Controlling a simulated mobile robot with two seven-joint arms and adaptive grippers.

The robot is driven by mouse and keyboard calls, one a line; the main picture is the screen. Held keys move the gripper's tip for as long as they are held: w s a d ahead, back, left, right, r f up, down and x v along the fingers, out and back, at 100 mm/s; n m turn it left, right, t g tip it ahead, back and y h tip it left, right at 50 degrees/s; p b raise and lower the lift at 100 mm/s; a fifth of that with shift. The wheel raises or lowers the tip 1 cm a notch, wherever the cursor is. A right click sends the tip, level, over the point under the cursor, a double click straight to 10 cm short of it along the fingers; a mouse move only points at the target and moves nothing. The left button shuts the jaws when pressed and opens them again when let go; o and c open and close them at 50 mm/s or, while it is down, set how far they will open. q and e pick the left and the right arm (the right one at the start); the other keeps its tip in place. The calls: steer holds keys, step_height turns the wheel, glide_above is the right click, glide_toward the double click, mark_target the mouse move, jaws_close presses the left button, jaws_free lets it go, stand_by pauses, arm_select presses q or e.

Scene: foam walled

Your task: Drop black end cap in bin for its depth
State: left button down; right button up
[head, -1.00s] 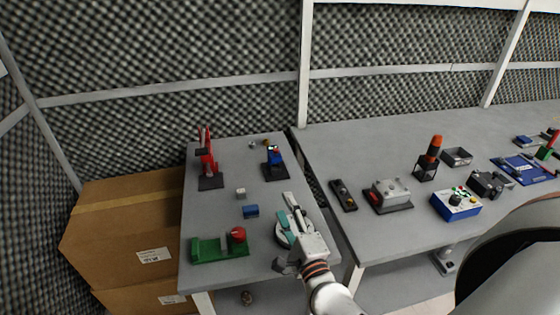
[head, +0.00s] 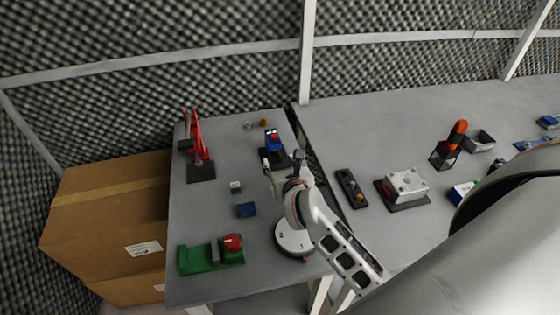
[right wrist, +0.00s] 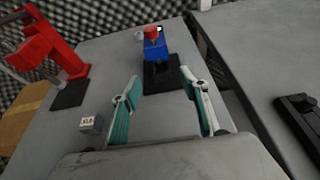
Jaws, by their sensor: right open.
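My right gripper (head: 281,166) is open and empty above the left table, just in front of a blue device with a red top (head: 272,142) on a black base. In the right wrist view the two teal-padded fingers (right wrist: 160,100) are spread wide, with that blue device (right wrist: 154,48) beyond them. I cannot make out a black end cap for certain in either view. A small blue block or box (head: 246,210) lies mid-table; I cannot tell whether it is a bin. My left gripper is not in view.
A red press (head: 197,145) stands at the back left, a small labelled cube (head: 236,187) mid-table, and a green fixture (head: 211,255) in front. A round white device (head: 292,238) is under my right arm.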

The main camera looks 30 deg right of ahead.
mark_target(275, 153)
steer(key=shift+x, duration=4)
steer(key=c, duration=1.2)
